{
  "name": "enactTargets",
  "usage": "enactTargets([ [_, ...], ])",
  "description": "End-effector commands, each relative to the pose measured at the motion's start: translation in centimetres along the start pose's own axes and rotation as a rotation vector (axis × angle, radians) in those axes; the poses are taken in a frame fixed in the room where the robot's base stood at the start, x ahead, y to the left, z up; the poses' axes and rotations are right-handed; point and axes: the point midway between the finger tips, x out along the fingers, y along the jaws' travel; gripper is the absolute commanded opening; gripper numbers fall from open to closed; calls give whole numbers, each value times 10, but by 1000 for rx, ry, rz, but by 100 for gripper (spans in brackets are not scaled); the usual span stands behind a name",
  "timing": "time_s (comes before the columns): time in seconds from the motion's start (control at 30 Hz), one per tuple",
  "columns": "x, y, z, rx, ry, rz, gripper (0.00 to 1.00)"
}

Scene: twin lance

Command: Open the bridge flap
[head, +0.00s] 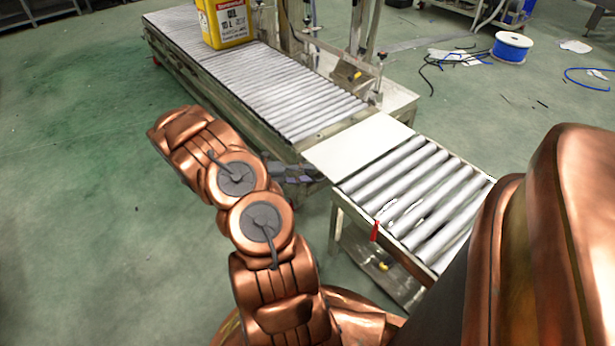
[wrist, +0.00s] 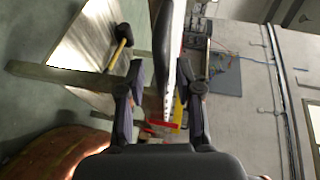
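The bridge flap (head: 358,147) is a pale flat plate in the head view. It lies level between the long roller conveyor (head: 290,95) and the short roller section (head: 415,195). My gripper (head: 296,176) is at the flap's near left side, partly hidden behind my copper arm. In the wrist view my gripper (wrist: 165,92) has its two dark fingers apart. A thin, pale and dark edge (wrist: 172,60) runs between them, with gaps visible near the fingertips. I cannot tell for sure whether this edge is the flap.
A yellow container (head: 228,25) stands on the long conveyor. A red piece (head: 375,231) hangs on the short section's near side. A yellow-handled hammer (wrist: 120,46) shows in the wrist view. A blue cable spool (head: 511,48) stands far right. The green floor at left is clear.

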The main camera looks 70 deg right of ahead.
Motion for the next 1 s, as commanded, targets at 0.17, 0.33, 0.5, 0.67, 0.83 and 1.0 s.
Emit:
enactTargets([
  [0.17,6,0,0,1,0,-1,35],
  [0.33,6,-1,0,1,0,0,35],
  [0.5,6,-1,0,1,0,0,22],
  [0.67,6,-1,0,1,0,0,6],
  [0.83,6,-1,0,0,0,0,0],
  [1.0,6,0,0,0,0,0,0],
])
